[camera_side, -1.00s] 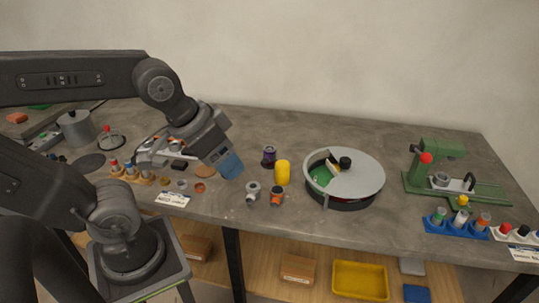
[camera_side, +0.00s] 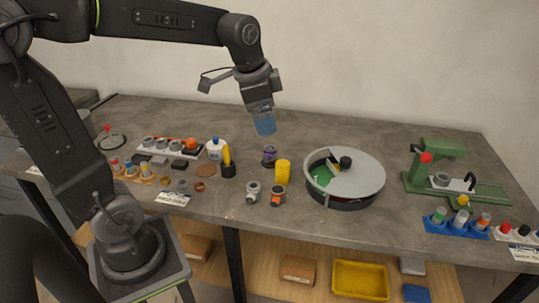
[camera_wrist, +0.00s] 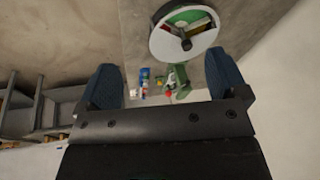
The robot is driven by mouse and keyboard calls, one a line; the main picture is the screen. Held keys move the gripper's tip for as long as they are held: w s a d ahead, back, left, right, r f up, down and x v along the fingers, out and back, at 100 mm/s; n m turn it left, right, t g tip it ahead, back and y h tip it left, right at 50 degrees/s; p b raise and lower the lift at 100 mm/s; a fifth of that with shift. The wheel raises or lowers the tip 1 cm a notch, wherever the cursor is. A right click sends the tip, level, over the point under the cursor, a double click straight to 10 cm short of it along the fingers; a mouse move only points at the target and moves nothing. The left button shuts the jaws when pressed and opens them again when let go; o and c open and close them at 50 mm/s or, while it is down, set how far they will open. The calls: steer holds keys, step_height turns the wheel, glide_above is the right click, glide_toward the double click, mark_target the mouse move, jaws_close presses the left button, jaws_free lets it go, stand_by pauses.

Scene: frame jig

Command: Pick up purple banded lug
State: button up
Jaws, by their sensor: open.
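The purple banded lug (camera_side: 269,155) is a short dark purple piece with a grey band. It stands on the grey bench near the middle of the side view. My gripper (camera_side: 265,125), with blue fingers, hangs just above the lug in that picture, with a gap between them; I cannot tell the distance in depth. In the wrist view my gripper (camera_wrist: 165,80) shows two blue fingers wide apart with nothing between them. I do not see the lug in the wrist view.
A yellow cylinder (camera_side: 283,173), a grey lug (camera_side: 253,192) and an orange-banded lug (camera_side: 278,197) stand in front. A black cup (camera_side: 228,170) holding something yellow stands left. A round grey drum (camera_side: 365,178) stands right, also in the wrist view (camera_wrist: 207,41). The bench behind is clear.

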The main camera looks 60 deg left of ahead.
steer(key=w+a+f+m+g, duration=0.2)
steer(key=w+a+f+m, duration=0.2)
steer(key=w+a, duration=0.5)
steer(key=m+g, duration=0.1)
steer(key=m, duration=0.4)
glide_toward(269, 149)
steer(key=shift+h, duration=0.4)
steer(key=f, duration=0.4)
steer(key=shift+w+a+f, duration=0.2)
steer(key=shift+a+f, duration=0.05)
steer(key=shift+a, duration=0.1)
steer(key=shift+s+d+f, duration=0.1)
steer(key=shift+f, duration=1.4)
steer(key=shift+s+d+f, duration=0.1)
steer(key=shift+f, duration=1.4)
steer(key=shift+w+r, duration=0.1)
steer(key=c, duration=1)
steer(key=shift+a, duration=0.1)
